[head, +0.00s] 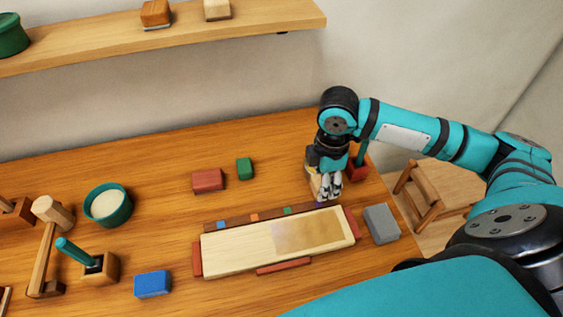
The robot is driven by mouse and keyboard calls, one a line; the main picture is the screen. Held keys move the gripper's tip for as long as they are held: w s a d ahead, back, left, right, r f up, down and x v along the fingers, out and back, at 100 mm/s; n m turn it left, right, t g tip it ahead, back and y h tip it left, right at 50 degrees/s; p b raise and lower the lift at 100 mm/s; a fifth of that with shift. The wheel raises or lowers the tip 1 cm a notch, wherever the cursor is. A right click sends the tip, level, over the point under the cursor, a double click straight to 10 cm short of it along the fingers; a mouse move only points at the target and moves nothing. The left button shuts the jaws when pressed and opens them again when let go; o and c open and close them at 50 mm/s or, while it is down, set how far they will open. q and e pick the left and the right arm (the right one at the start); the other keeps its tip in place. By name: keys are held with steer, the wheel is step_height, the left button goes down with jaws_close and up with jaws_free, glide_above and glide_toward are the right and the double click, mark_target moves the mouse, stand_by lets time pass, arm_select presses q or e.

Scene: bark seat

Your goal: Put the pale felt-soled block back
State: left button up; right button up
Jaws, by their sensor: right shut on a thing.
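My right gripper (328,190) is at the back right of the workbench, pointing down, just behind the right part of a long pale board (230,247). It is shut on a pale wooden block (314,184), which is mostly hidden behind the fingers. Its underside cannot be made out, nor whether it touches the bench. Another pale block (217,9) stands on the wall shelf, beside an orange-brown block (156,12) with a light grey sole. My left gripper is not in view.
Red bars and a strip with coloured squares (254,217) border the board. A grey block (381,223) lies to its right. Red (208,181), green (245,168) and blue (153,284) blocks, a teal bowl (108,205) and a wooden mallet (45,250) lie leftward.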

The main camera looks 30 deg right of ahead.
steer(key=p, duration=0.2)
glide_above(282, 165)
steer(key=s, duration=0.1)
steer(key=shift+d+f, duration=0.1)
steer(key=shift+f, duration=0.45)
steer(key=shift+w, duration=0.65)
step_height(282, 165, down, 3)
steer(key=shift+f+p, duration=0.2)
steer(key=shift+p, duration=0.55)
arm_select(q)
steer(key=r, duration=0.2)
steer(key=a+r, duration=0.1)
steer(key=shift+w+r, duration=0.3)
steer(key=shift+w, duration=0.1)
arm_select(e)
steer(key=shift+f, duration=0.2)
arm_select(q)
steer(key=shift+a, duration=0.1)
arm_select(e)
steer(key=shift+s+f, duration=0.1)
steer(key=shift+f, duration=0.05)
steer(key=o, duration=1.3)
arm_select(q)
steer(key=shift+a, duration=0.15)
